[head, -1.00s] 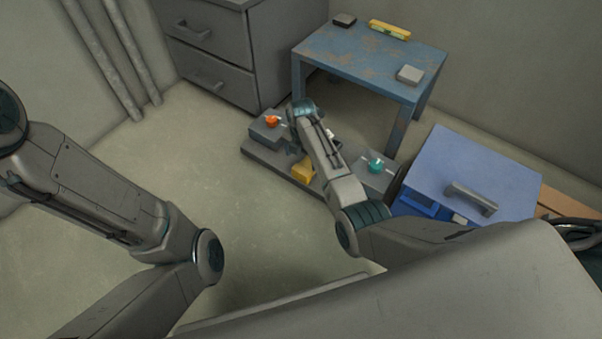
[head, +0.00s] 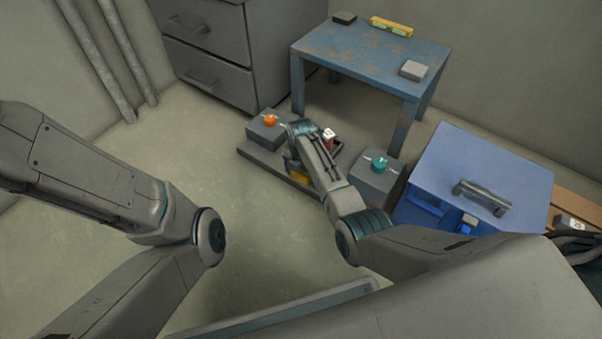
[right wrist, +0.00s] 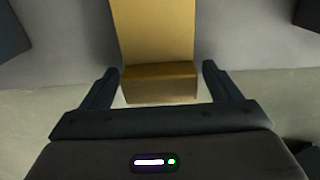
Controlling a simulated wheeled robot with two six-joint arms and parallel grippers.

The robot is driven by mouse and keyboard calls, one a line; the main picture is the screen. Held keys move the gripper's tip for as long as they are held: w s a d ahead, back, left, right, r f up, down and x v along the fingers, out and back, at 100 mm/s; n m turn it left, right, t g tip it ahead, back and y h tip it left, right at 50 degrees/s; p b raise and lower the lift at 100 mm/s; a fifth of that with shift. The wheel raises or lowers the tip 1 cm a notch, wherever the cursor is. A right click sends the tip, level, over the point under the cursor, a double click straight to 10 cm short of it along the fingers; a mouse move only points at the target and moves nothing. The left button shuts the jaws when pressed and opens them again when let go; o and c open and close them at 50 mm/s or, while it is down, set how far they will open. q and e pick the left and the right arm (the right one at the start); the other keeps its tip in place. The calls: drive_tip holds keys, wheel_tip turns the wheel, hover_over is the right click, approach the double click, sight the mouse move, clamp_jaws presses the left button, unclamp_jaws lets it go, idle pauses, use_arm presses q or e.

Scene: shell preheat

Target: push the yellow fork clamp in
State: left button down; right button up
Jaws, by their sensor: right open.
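The yellow fork clamp (head: 301,178) sits at the front of a low grey base on the floor, partly hidden by my right arm in the head view. In the right wrist view the clamp (right wrist: 155,32) is a flat yellow bar with a blunt near end. My right gripper (right wrist: 160,85) is open, with one finger on each side of that end and visible gaps on both sides. In the head view the right gripper (head: 291,165) is small and mostly covered by my wrist. My left arm shows at the left, but its gripper is out of view.
A blue table (head: 345,55) is behind, and a blue box (head: 480,170) is at right. The floor at left is clear.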

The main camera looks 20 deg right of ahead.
drive_tip(key=c, duration=1.4)
drive_tip(key=w+d, duration=0.1)
drive_tip(key=d, duration=0.1)
drive_tip(key=w+d, duration=0.1)
drive_tip(key=shift+w+d+b, duration=0.35)
drive_tip(key=shift+w+b, duration=0.05)
drive_tip(key=shift+w+d, duration=0.15)
drive_tip(key=o, duration=1.4)
